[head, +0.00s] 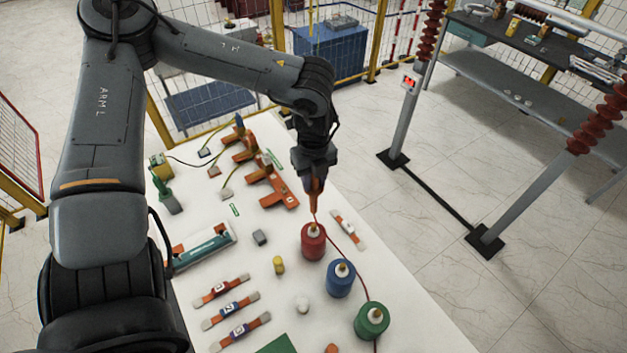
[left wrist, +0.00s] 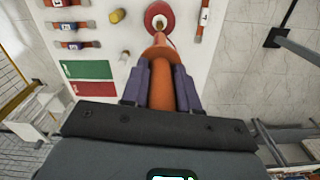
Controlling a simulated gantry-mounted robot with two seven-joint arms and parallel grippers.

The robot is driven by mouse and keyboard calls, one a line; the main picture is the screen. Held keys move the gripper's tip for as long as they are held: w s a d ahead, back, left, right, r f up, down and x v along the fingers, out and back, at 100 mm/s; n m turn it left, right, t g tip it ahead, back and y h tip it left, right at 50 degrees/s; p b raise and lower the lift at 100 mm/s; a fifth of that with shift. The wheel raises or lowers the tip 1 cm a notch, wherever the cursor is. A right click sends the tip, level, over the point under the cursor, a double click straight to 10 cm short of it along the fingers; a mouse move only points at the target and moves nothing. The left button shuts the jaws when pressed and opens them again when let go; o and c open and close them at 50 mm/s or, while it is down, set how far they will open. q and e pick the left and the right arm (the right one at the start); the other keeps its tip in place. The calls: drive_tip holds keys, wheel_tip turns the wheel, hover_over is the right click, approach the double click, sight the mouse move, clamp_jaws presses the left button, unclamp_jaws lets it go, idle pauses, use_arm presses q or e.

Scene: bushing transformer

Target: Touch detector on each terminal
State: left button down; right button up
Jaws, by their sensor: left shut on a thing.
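My left gripper (head: 316,180) is shut on the orange detector (head: 316,196), which points down over the red terminal (head: 313,245). In the left wrist view the detector (left wrist: 161,60) sits between the purple-grey fingers, and its tip overlaps the top of the red terminal (left wrist: 151,12). I cannot tell whether the tip touches it. The blue terminal (head: 340,282) and the green terminal (head: 371,323) stand upright nearer the front, apart from the detector. A thin red cable (head: 354,264) runs from near the detector past the terminals. My right gripper is not in view.
On the white table, several orange straps (head: 239,329), a yellow cylinder (head: 279,265) and a white round piece (head: 302,304) lie left of the terminals. Orange brackets (head: 270,186) stand behind. Open floor and a metal stand (head: 398,120) lie to the right.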

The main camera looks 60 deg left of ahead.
use_arm(q)
drive_tip(key=shift+r+p, duration=0.9)
drive_tip(key=shift+r, duration=0.95)
idle(0.3)
